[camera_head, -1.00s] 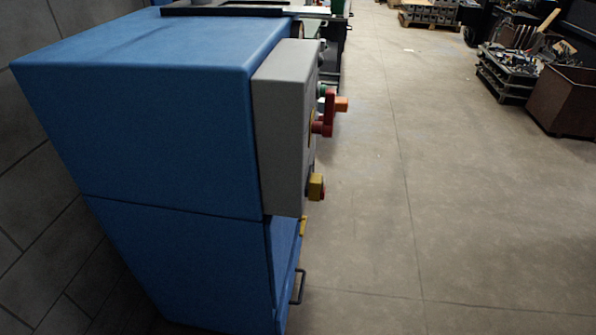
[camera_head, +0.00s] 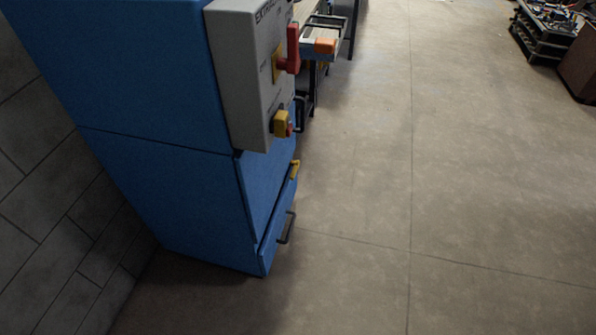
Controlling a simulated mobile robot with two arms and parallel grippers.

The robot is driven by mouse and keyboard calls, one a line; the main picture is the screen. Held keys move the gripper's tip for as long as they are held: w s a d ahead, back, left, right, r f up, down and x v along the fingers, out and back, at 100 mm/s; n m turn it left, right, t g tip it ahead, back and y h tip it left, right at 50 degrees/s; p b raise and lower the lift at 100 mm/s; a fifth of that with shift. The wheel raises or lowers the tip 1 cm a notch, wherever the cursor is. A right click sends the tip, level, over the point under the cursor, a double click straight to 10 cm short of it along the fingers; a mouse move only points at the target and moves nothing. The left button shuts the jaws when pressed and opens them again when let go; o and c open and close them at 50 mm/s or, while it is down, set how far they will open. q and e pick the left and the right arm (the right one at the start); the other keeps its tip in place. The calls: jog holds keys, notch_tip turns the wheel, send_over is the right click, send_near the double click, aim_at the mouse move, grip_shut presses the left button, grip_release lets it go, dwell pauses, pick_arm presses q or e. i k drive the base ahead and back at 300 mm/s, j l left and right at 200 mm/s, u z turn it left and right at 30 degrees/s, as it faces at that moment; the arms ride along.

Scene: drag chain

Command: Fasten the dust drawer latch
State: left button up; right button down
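The dust drawer (camera_head: 269,240) is at the bottom front of the blue cabinet (camera_head: 165,195), seen from the side, with a dark bar handle (camera_head: 287,228) on its front. A small yellow part (camera_head: 295,170), which looks like the latch, sits on the cabinet front above the drawer. It is too small and too edge-on to tell whether it is fastened. Neither of my grippers is in view.
A grey control box (camera_head: 245,75) with a red rotary handle (camera_head: 292,50) and a yellow-and-red button (camera_head: 282,124) juts from the cabinet's upper front. Open concrete floor (camera_head: 430,180) lies to the right. A tiled wall (camera_head: 45,190) is at left.

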aim_at(296, 163)
jog(key=l+u, duration=0.1)
jog(key=u, duration=0.35)
jog(key=i+l+u, duration=0.25)
jog(key=l, duration=0.25)
jog(key=l+u, duration=0.3)
jog(key=l, duration=0.2)
jog(key=l+u, duration=0.25)
jog(key=l, duration=0.25)
jog(key=l+u, duration=0.2)
jog(key=l, duration=2.9)
